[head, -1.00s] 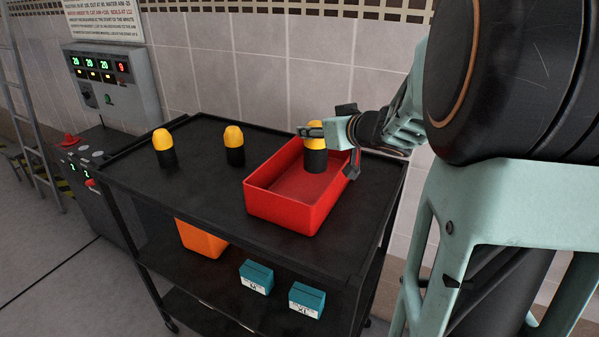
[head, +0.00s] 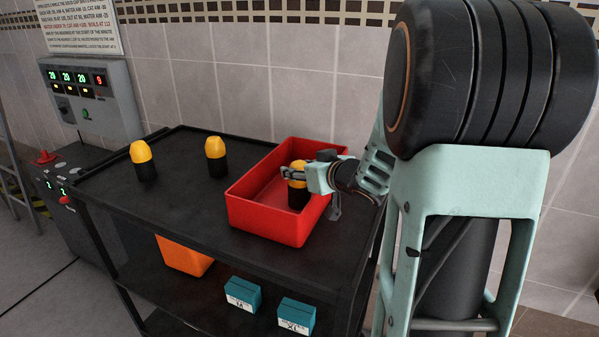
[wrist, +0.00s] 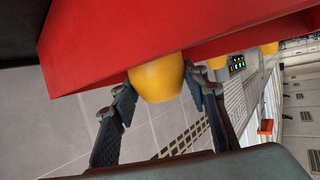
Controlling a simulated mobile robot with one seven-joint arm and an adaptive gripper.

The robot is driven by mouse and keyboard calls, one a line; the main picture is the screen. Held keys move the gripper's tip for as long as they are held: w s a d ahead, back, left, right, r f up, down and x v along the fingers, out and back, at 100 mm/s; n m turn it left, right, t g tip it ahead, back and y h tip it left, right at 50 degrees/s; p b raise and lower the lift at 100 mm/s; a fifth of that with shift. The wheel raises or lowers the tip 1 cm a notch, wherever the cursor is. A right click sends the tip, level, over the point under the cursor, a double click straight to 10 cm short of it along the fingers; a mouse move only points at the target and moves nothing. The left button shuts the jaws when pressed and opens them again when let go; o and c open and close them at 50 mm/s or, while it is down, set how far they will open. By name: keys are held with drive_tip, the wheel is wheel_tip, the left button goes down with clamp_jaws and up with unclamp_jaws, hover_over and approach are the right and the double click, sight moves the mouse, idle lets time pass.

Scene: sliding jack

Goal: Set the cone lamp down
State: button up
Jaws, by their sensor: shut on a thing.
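My gripper (head: 293,174) is shut on a cone lamp (head: 298,197) with a yellow dome and black base. The lamp is upright inside the red bin (head: 262,224), toward its right side. I cannot tell whether its base touches the bin floor. In the wrist view the lamp's yellow dome (wrist: 158,78) sits between the two fingers (wrist: 165,100), with the red bin wall (wrist: 95,50) beside it. Two similar cone lamps stand on the black cart top, one at the left (head: 143,161) and one nearer the bin (head: 216,157).
An orange bin (head: 183,256) and two teal boxes (head: 242,294) (head: 296,316) are on the lower shelf. A control box (head: 90,100) hangs on the tiled wall behind.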

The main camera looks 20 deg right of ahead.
drive_tip(key=o, duration=1.2)
drive_tip(key=shift+s+r, duration=0.2)
drive_tip(key=p+v, duration=0.1)
drive_tip(key=v, duration=1)
drive_tip(key=shift+s+p, duration=0.35)
drive_tip(key=shift+p, duration=0.05)
